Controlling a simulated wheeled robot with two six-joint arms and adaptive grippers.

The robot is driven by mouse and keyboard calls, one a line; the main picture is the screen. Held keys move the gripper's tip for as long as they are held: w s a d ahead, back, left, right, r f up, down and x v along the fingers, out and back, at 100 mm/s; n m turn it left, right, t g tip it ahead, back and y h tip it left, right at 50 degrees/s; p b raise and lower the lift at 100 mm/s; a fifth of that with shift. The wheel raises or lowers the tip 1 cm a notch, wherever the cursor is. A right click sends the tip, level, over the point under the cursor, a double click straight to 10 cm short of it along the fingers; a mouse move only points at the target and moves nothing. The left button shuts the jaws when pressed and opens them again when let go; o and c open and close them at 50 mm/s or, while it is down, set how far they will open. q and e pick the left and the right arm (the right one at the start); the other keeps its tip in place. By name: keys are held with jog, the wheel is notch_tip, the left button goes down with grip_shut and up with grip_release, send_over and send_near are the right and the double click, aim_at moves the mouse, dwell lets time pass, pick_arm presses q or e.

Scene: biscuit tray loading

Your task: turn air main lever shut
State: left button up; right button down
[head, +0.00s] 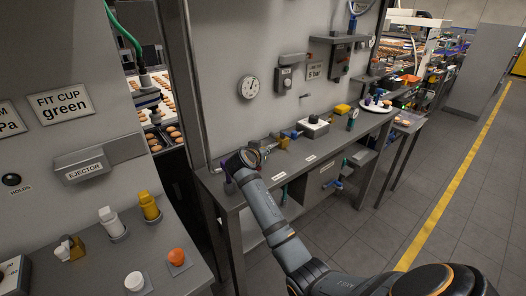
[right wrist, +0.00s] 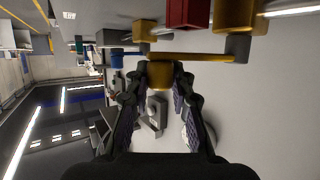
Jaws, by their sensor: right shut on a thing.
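My right gripper (right wrist: 161,82) shows best in the right wrist view, with its two fingers closed around a yellow end piece (right wrist: 160,73), which looks like the lever's grip. A thin yellow bar (right wrist: 195,57) runs from near this piece to the right, to a grey joint (right wrist: 237,47). In the head view my right arm reaches to the left end of the wall bench, and my right gripper (head: 240,164) is mostly hidden behind its own wrist. The lever is not clear there. My left gripper is in neither view.
The wall bench (head: 318,152) carries a white box with a black knob (head: 313,127) and blue and yellow fittings. The floor at the right is clear.

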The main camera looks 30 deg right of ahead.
jog(key=c, duration=1.1)
grip_release()
jog(key=v, duration=0.7)
jog(key=shift+s+a, duration=0.2)
jog(key=shift+c, duration=0.5)
